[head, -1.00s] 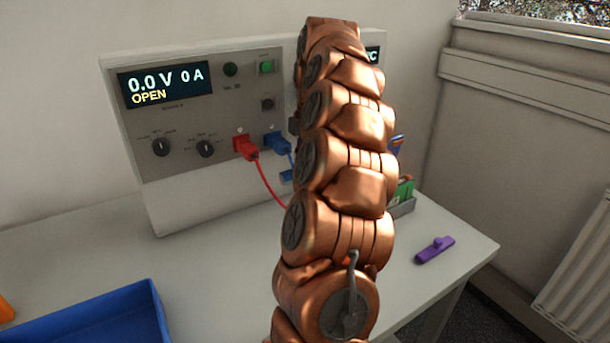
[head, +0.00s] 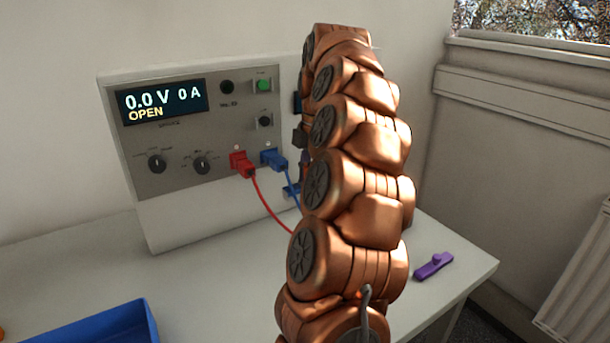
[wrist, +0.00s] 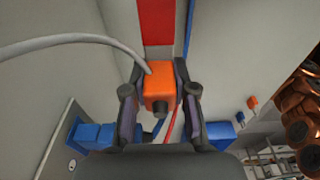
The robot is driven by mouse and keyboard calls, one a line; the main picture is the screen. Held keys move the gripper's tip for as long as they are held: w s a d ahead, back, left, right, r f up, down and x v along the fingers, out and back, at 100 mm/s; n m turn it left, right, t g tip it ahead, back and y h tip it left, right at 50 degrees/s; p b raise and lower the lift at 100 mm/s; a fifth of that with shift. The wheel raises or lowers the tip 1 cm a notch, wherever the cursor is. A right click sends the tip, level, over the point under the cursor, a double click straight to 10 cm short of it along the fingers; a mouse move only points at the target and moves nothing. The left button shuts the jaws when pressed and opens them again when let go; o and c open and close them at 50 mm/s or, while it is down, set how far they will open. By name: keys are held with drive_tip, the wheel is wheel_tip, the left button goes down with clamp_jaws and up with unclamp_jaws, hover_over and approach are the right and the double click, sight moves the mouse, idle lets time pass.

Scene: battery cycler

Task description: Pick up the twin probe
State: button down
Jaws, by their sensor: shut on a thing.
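The twin probe (wrist: 159,82), an orange block with a dark tip and a grey cable, sits between the two dark fingers of my gripper (wrist: 159,103) in the wrist view. The fingers are closed on its sides. In the head view my copper arm hides the probe and most of the gripper.
The cycler panel (head: 230,105) reads 0.0 V, 0 A, OPEN. A red plug (head: 241,162) and a blue plug (head: 273,158) with leads sit in it. A purple clip (head: 433,266) lies at the right, a blue tray (head: 90,325) at the front left. Bare table lies between tray and arm.

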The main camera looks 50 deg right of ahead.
drive_tip(key=s+a+b, duration=0.1)
drive_tip(key=s+a, duration=0.1)
drive_tip(key=s, duration=0.5)
drive_tip(key=s+a, duration=0.3)
drive_tip(key=s, duration=0.5)
drive_tip(key=shift+s+b, duration=0.25)
drive_tip(key=shift+b, duration=0.15)
